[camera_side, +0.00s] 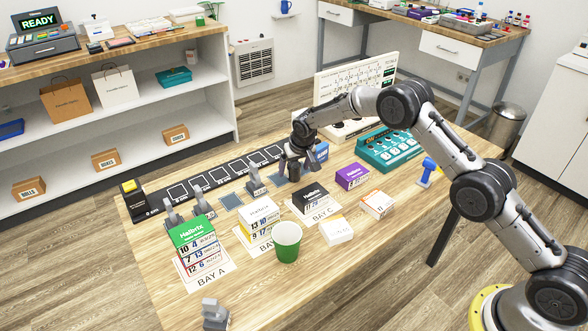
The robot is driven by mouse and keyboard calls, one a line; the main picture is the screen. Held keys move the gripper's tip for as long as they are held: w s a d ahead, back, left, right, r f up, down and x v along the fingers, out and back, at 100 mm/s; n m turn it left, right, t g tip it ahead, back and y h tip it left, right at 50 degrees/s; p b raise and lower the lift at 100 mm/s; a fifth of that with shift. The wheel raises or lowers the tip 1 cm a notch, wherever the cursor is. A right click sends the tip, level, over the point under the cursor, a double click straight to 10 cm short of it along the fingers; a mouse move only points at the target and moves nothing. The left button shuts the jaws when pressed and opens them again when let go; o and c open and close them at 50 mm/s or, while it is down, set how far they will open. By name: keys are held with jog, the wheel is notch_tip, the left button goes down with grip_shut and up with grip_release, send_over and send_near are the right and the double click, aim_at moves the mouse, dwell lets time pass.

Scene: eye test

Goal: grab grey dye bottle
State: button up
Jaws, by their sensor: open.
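I cannot make out a grey dye bottle in this view. Small grey objects stand on the table: one by the strip (255,181), two at its left end (203,204), and one at the front corner (213,315). Their shape is too small to identify. Several small coloured bottles (517,19) stand on the far desk, and none there is clearly grey. My gripper (291,176) is open, pointing down just above the table at the strip's right end. A blue box (321,151) is close to its right. I cannot tell whether anything is between the fingers.
Stacked boxes stand on bay cards: green-topped (196,245), white (260,217) and black (310,199). A green cup (287,242), purple box (352,176), orange-white box (377,205), teal device (389,150) and blue-handled tool (427,172) surround them. The table's front right (340,270) is clear.

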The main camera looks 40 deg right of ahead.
jog(key=shift+w+f, duration=0.15)
jog(key=shift+f, duration=0.1)
grip_shut()
dwell(0.3)
jog(key=shift+r, duration=0.15)
